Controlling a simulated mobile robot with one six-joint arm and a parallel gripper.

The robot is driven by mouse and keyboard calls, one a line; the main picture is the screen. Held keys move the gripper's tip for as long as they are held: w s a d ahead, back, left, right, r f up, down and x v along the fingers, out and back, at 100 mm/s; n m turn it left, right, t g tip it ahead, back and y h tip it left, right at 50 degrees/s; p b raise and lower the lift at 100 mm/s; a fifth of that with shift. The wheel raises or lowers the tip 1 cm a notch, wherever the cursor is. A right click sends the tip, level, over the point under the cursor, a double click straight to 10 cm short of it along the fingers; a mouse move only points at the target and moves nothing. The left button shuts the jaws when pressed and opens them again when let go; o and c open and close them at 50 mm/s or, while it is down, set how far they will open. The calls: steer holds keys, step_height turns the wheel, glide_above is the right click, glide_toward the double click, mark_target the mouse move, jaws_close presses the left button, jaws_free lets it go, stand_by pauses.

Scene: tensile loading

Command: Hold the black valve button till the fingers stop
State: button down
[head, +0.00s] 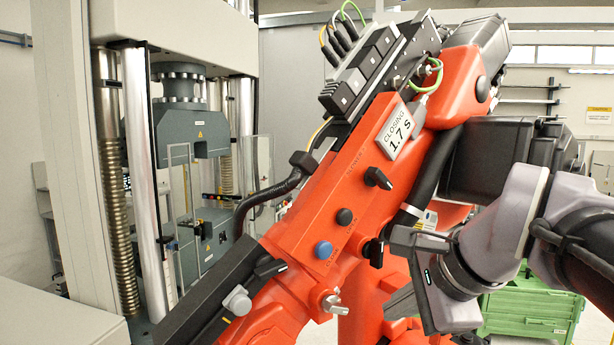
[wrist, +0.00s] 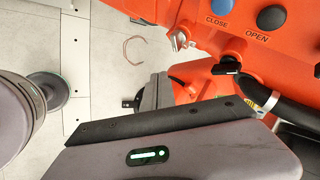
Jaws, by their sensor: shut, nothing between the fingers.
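The black valve button (head: 344,216) sits on the orange housing (head: 310,215), above and right of a blue button (head: 323,250). In the wrist view the dark button (wrist: 271,18) is beside the word OPEN, and the blue one (wrist: 221,5) is beside CLOSE. A tag (head: 398,135) on the housing reads CLOSING 1.7 s. My gripper (head: 393,307) is shut and empty, below and right of both buttons and apart from them. It also shows in the wrist view (wrist: 136,102). I cannot make out the valve's fingers.
Black knobs (head: 377,178) and a silver tap (head: 335,304) stick out of the housing. A black hose (head: 425,185) runs close to my gripper. The testing machine (head: 190,130) stands at left, and green crates (head: 530,315) at lower right.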

mark_target(345, 217)
steer(key=w+d+r+m+p, duration=0.2)
steer(key=w+r+p, duration=0.1)
steer(key=r, duration=0.6)
steer(key=shift+r+m+t+p, duration=0.3)
steer(key=shift+r+t+p, duration=0.05)
steer(key=shift+t, duration=0.05)
steer(key=shift+a, duration=0.15)
steer(key=w+a+p, duration=0.2)
steer(key=w+a, duration=0.2)
steer(key=w, duration=0.3)
steer(key=shift+w+a, duration=0.25)
stand_by(1.2)
steer(key=shift+w+a, duration=0.25)
steer(key=shift+w, duration=0.1)
steer(key=shift+w+a+p, duration=0.25)
steer(key=shift+w+p, duration=0.15)
stand_by(0.7)
stand_by(1.9)
steer(key=shift+s+d+b, duration=0.4)
steer(key=shift+s+d, duration=0.1)
steer(key=shift+s, duration=0.3)
